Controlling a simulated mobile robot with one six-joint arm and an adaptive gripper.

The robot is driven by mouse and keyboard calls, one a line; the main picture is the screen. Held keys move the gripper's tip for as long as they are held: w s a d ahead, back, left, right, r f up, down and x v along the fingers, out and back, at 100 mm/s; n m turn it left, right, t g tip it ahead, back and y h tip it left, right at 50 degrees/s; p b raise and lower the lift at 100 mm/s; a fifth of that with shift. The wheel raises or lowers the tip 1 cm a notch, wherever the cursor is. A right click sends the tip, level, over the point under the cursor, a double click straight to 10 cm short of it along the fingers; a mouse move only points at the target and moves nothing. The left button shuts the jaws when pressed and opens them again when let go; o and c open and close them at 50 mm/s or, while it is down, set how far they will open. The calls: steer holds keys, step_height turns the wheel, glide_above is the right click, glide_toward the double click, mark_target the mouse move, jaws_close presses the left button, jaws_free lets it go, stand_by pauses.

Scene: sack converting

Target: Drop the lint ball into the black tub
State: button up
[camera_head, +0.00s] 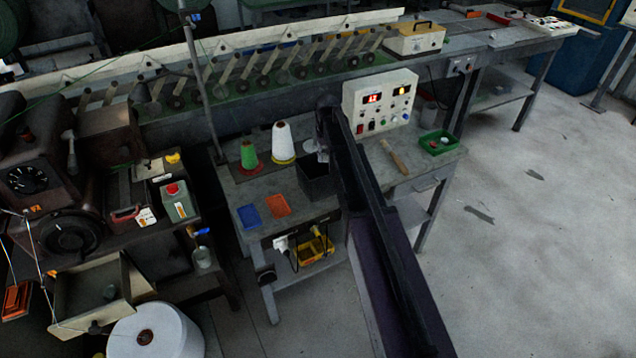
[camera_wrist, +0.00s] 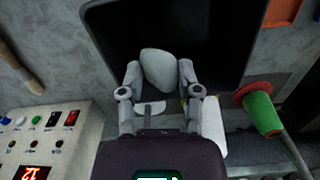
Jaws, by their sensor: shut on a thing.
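The lint ball (camera_wrist: 158,66) is a pale grey, rounded lump in the wrist view. My gripper (camera_wrist: 158,76) is shut on it, with one finger on each side. The black tub (camera_wrist: 222,38) lies behind the ball in the wrist view, and the ball shows against its dark inside. In the head view the black tub (camera_head: 313,186) stands on the grey bench, partly hidden by my arm. The lint ball cannot be made out in the head view. How high the ball is above the tub's rim is hard to tell.
A control box (camera_head: 380,103) stands behind the tub. A green cone (camera_head: 249,155) and a white cone (camera_head: 283,142) stand to its left. Blue (camera_head: 248,216) and orange (camera_head: 278,205) trays lie in front. A wooden-handled tool (camera_head: 394,157) and green tray (camera_head: 438,143) lie right.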

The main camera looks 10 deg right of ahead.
steer(key=shift+f, duration=0.45)
steer(key=o, duration=0.7)
steer(key=shift+o, duration=0.2)
steer(key=shift+r, duration=0.15)
